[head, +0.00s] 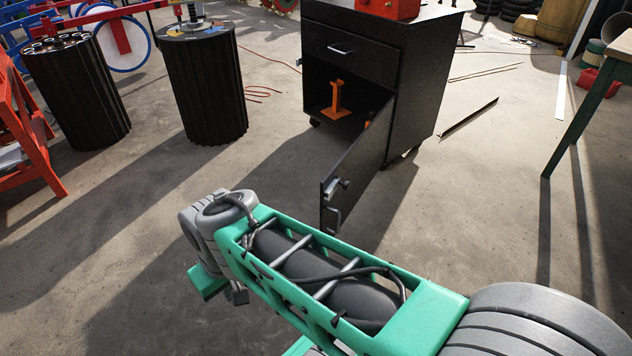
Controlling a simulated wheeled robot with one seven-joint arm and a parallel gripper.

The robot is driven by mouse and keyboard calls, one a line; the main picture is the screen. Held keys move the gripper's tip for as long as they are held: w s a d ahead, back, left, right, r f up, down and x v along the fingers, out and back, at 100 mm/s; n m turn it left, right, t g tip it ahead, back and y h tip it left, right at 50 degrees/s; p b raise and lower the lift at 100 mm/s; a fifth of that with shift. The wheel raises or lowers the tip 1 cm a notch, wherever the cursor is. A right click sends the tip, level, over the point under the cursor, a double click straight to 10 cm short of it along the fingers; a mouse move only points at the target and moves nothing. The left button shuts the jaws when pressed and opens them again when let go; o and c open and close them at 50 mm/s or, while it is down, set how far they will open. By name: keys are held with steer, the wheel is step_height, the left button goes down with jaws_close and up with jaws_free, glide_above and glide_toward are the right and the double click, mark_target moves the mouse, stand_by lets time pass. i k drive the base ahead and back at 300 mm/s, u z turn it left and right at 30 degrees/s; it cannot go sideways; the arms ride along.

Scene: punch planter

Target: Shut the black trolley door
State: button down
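The black trolley (405,85) stands at the upper middle of the head view, on small castors. Its door (350,165) is open and swung out toward me, hinged on the right side of the cabinet. A metal latch and a pull handle (334,219) are at the door's free edge. The lower compartment shows an orange stand (337,100) inside. The drawer (340,47) above is shut. My green and grey arm stretches across the lower part of the view, in front of the door. My gripper is not visible; the arm's far end bends down at the left.
Two black ribbed bins (203,85) stand left of the trolley, with a red frame (25,125) at the far left. A green-legged table (590,95) is at right. A dark bar (468,117) lies on the floor right of the trolley. The floor left of the door is clear.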

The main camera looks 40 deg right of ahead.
mark_target(361, 161)
steer(key=i, duration=1.15)
steer(key=z, duration=1.45)
